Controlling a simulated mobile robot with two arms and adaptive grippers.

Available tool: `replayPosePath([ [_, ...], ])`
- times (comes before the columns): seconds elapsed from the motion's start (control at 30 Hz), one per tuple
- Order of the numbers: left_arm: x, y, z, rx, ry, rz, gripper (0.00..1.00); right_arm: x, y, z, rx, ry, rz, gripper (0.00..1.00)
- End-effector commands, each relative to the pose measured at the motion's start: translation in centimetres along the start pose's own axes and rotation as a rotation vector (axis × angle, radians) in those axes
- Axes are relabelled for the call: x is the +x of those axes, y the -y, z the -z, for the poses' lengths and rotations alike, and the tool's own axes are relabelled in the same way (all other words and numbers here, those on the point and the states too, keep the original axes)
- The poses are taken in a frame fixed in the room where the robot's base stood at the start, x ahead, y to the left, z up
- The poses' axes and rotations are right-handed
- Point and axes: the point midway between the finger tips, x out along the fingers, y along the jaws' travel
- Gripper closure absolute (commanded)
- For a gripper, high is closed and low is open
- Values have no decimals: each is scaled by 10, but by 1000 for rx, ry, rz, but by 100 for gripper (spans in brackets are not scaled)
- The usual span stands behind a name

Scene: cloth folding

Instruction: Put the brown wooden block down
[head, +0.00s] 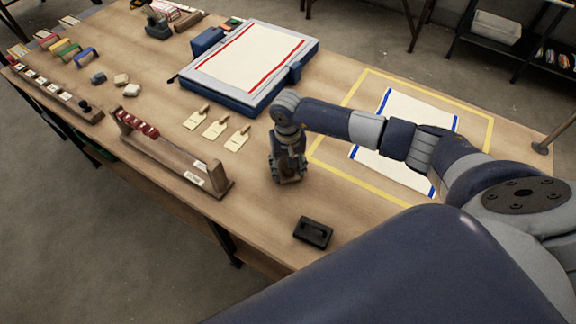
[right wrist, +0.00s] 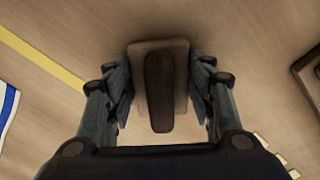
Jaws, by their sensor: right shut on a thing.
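My right gripper (head: 288,178) points down over the table, between the three small tags and the yellow taped outline. In the right wrist view the brown wooden block (right wrist: 177,48), with a darker brown grip on top, sits between the two fingers of the right gripper (right wrist: 160,80). The gripper is shut on it. In the head view the gripper mostly hides the block. The block is at or just above the tabletop; I cannot tell whether it touches. My left gripper is not in view.
A black handled block (head: 313,232) lies near the table's front edge. A white cloth with blue stripes (head: 395,112) lies inside the yellow outline. A blue-framed board (head: 225,88) holds a red-striped cloth. A wooden rack (head: 190,170) stands left. Bare tabletop surrounds the gripper.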

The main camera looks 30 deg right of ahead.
Motion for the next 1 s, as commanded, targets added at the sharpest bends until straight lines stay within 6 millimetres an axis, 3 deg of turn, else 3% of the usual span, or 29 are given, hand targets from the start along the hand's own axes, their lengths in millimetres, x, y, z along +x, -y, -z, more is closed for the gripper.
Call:
replayPosePath([
  [0.07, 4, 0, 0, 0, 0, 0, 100, 3, 0, 1, 0, -1, 0, 76],
  [0.1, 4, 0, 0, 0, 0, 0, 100, 3, 0, 0, 0, 0, 0, 48],
  [0.2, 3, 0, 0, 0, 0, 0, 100, 2, 0, 0, 0, 0, 0, 30],
  [0.67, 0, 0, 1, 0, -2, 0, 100, -4, 0, 1, 0, -2, 0, 30],
  [0.77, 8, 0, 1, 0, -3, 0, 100, -17, 0, 2, -2, -5, 1, 30],
  [1.0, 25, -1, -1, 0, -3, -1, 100, -70, 0, 2, -2, -7, 1, 30],
])
